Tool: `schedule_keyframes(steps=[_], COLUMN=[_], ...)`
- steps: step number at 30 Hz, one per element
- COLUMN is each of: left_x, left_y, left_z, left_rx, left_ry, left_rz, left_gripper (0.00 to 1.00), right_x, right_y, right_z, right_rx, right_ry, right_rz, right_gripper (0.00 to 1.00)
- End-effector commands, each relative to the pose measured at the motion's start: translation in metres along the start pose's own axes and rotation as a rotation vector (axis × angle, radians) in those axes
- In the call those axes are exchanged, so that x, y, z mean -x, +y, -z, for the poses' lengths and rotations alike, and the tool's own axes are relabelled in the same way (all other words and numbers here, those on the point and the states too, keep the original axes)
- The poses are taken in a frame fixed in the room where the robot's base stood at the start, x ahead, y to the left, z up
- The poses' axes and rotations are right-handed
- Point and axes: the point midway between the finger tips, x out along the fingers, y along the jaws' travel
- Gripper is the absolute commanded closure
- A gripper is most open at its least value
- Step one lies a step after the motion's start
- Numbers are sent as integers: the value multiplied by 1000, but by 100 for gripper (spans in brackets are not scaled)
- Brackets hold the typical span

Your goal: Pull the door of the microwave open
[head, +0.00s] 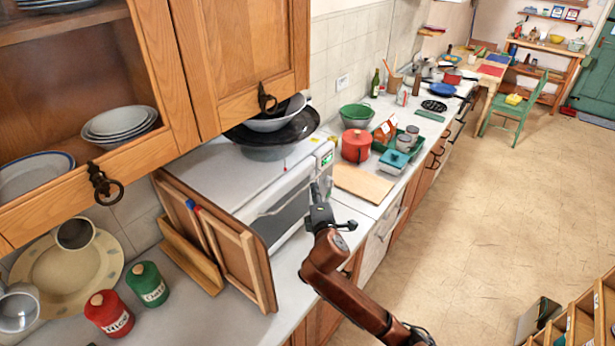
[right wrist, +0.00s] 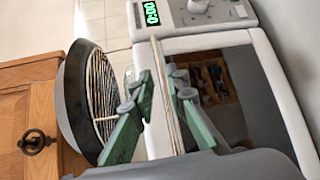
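The white microwave (head: 240,180) stands on the counter, with its dark-windowed door (head: 285,210) facing the aisle. The door looks closed. In the right wrist view the dark door window (right wrist: 235,95) and the green-lit display (right wrist: 151,13) show. A pale bar handle (right wrist: 163,85) runs along the door. My right gripper (head: 321,190) is at the front of the microwave near the display end. In the right wrist view its green fingers (right wrist: 158,100) are apart, one on each side of the handle. Whether either finger touches the handle is unclear. My left gripper is out of view.
Wooden panels (head: 240,255) lean at the microwave's left end. Bowls and a dark pan (head: 285,130) sit on top of it. Wall cupboards (head: 240,50) hang above left. A wooden board (head: 362,184) and red pot (head: 356,145) stand to the right.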

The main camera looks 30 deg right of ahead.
Motion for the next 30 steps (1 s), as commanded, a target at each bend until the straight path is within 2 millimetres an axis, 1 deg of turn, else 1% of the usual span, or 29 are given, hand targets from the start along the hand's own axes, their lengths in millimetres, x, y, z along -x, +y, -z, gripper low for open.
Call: schedule_keyframes(steps=[3,9,11,14,16,22,25,30], left_x=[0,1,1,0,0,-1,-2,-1], left_y=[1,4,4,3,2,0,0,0], left_z=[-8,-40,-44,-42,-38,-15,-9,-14], left_rx=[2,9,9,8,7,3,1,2], left_ry=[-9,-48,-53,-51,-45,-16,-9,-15], left_rz=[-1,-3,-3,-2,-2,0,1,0], left_gripper=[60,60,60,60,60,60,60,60], right_x=[-16,-48,-56,-66,-70,-72,-72,-72], right_y=[0,0,0,-1,0,-1,-1,-1], right_z=[1,1,1,0,0,-1,-1,-1], right_rx=[2,-1,-1,-2,-2,-3,-3,-3], right_ry=[0,0,1,-1,-1,-1,-1,-1], right_rz=[0,1,0,1,1,1,1,1], right_gripper=[86,86,86,86,86,86,86,97])
